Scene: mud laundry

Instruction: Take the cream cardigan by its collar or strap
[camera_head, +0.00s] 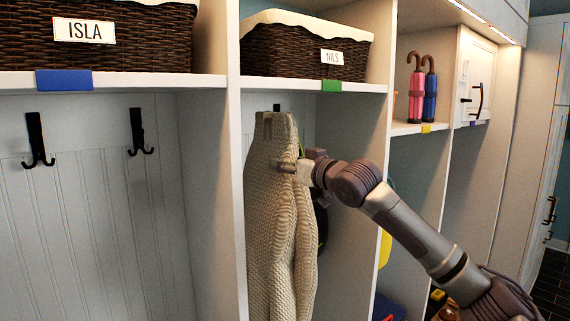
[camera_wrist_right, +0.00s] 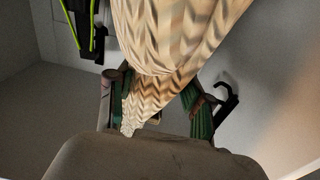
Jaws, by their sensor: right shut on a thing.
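The cream cardigan (camera_head: 270,215), a chunky knit, hangs long and narrow in the cubby under the NILS basket. My right gripper (camera_head: 286,167) reaches in from the right and is shut on the upper part of the cardigan, below its top edge. In the right wrist view the cream knit (camera_wrist_right: 180,45) runs down between the two fingers of my right gripper (camera_wrist_right: 158,108). A dark hook (camera_head: 277,108) shows just behind the cardigan's top. I cannot tell whether the cardigan still hangs on it. My left gripper is out of view.
The NILS basket (camera_head: 300,48) stands on the shelf above, and the ISLA basket (camera_head: 110,36) to its left. Cubby walls (camera_head: 211,200) flank the cardigan. The left cubby has two empty hooks (camera_head: 37,140). A black and lime item (camera_wrist_right: 85,25) hangs nearby in the right wrist view.

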